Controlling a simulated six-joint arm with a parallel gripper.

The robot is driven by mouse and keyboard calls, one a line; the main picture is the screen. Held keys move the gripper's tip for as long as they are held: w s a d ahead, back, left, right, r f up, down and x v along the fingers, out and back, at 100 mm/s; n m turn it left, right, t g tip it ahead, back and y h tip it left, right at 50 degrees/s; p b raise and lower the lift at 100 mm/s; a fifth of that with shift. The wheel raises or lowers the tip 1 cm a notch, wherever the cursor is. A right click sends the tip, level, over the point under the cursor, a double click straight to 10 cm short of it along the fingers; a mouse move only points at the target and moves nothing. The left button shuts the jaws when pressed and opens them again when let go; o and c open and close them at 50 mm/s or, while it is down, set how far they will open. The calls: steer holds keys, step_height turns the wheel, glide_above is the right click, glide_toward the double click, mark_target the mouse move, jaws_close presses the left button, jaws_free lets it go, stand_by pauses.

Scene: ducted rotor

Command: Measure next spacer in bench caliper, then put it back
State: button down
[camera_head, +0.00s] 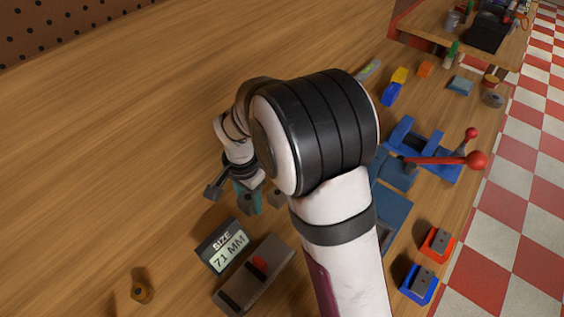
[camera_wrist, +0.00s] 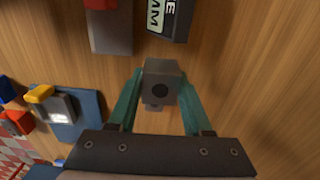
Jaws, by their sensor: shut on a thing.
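The bench caliper (camera_head: 235,295), a grey block with a red part, stands in front of the gripper. Its display (camera_head: 222,246) reads SIZE 71 MM. The caliper (camera_wrist: 110,32) and display (camera_wrist: 172,18) also show at the top of the wrist view, apart from the spacer.
At the right, a red tray (camera_head: 428,253) and a blue tray (camera_head: 411,292) each hold a grey block. A blue fixture (camera_head: 444,169) with red-knobbed levers stands behind them. A small brown object (camera_head: 141,293) is at front left. The left bench is mostly clear.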

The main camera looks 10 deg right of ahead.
steer(key=s+a, duration=0.3)
steer(key=s, duration=0.7)
glide_above(243, 289)
steer(key=f, duration=0.1)
steer(key=shift+f, duration=0.1)
steer(key=shift+f, duration=0.1)
steer(key=shift+f, duration=3.25)
steer(key=shift+c, duration=1.3)
jaws_free()
